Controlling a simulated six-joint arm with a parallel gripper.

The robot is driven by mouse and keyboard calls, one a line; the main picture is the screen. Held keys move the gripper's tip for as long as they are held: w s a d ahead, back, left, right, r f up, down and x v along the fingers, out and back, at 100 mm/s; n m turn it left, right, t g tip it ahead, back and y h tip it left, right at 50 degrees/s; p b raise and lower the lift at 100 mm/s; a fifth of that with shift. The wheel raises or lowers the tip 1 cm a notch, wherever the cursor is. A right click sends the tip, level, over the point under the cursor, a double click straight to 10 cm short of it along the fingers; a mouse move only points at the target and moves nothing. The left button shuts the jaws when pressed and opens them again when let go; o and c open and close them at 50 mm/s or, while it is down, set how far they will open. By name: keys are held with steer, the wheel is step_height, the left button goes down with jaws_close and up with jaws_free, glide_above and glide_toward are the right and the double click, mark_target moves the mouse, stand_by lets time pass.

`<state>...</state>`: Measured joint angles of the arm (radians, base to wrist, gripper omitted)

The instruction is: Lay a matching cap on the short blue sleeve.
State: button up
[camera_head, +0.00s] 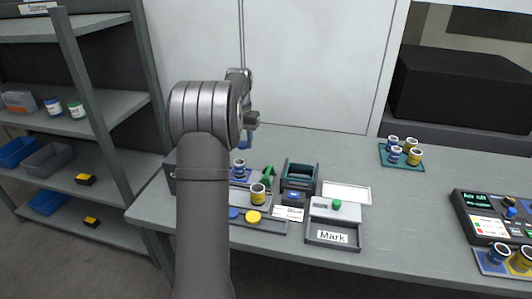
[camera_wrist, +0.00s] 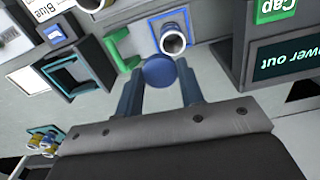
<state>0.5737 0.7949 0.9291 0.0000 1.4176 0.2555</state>
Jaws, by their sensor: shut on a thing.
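My gripper (camera_wrist: 160,82) is shut on a blue cap (camera_wrist: 159,71), a flat round disc between the fingertips in the wrist view. In the head view my gripper (camera_head: 243,144) is above the back of the bench fixture, partly hidden by my arm. The short blue sleeve (camera_head: 239,169) stands upright on a blue pad below it. In the wrist view this sleeve (camera_wrist: 173,41) shows a pale rim and dark open top, just beyond the cap. The cap looks apart from the sleeve; the height gap cannot be told.
A yellow sleeve (camera_head: 258,196) stands in front, with another blue cap (camera_head: 234,213) and a yellow cap (camera_head: 253,216) nearby. A green bracket (camera_wrist: 122,47) stands close beside the blue sleeve. A Mark box (camera_head: 333,228) and a teal tray (camera_head: 385,160) of sleeves are to the right.

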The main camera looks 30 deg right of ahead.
step_height(320, 180, down, 6)
steer(key=w, duration=0.2)
steer(key=shift+a+r, duration=0.15)
steer(key=shift+a, duration=0.3)
steer(key=shift+f, duration=0.35)
stand_by(1.6)
steer(key=o, duration=1.3)
steer(key=shift+o, duration=0.2)
step_height(320, 180, up, 6)
